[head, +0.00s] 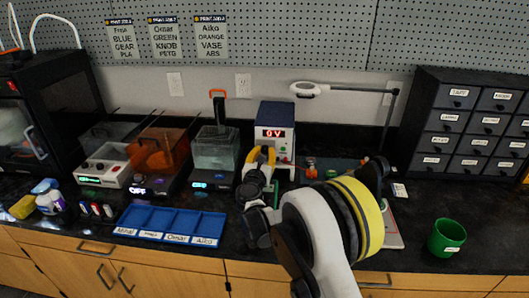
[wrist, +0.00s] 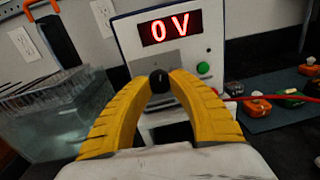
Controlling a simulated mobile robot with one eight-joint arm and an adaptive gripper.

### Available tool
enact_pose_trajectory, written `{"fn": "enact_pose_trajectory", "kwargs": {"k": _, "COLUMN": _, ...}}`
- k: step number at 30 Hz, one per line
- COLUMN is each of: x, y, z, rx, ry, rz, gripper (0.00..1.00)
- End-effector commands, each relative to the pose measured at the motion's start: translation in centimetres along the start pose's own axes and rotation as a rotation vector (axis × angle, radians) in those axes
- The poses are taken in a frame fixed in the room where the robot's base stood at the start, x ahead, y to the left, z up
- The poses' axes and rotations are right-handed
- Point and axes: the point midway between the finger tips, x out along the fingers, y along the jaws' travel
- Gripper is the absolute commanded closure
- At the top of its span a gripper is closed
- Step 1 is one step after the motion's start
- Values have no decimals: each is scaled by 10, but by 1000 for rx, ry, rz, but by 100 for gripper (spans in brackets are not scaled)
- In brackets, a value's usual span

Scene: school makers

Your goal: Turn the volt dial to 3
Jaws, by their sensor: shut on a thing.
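The power supply (head: 274,130) is a white-fronted box with a dark blue casing, standing at the back of the bench. Its red display (wrist: 166,27) reads "0 V". The volt dial (wrist: 160,81) is a black round knob on the front panel, below the display. My gripper (head: 259,158) has yellow fingers and is in front of the panel. In the wrist view my gripper (wrist: 161,84) is shut on the dial, with a fingertip on each side of it. The fingers hide much of the lower panel, and any scale around the dial is not visible.
A green button (wrist: 203,69) is right of the dial. A red lead (wrist: 255,97) runs right towards a dark mat with small orange parts. A clear tank (head: 215,150) stands close on the left. A blue tray (head: 170,223) lies in front.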

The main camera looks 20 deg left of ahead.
Motion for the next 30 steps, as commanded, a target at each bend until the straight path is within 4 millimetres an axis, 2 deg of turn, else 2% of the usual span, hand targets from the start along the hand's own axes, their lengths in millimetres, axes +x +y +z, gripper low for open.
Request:
{"fn": "enact_pose_trajectory", "kwargs": {"k": 18, "x": 0, "y": 1, "z": 1, "rx": 557, "ry": 39, "rz": 10, "gripper": 100}}
{"fn": "enact_pose_trajectory", "kwargs": {"k": 30, "x": 0, "y": 1, "z": 1, "rx": 770, "ry": 54, "rz": 12, "gripper": 100}}
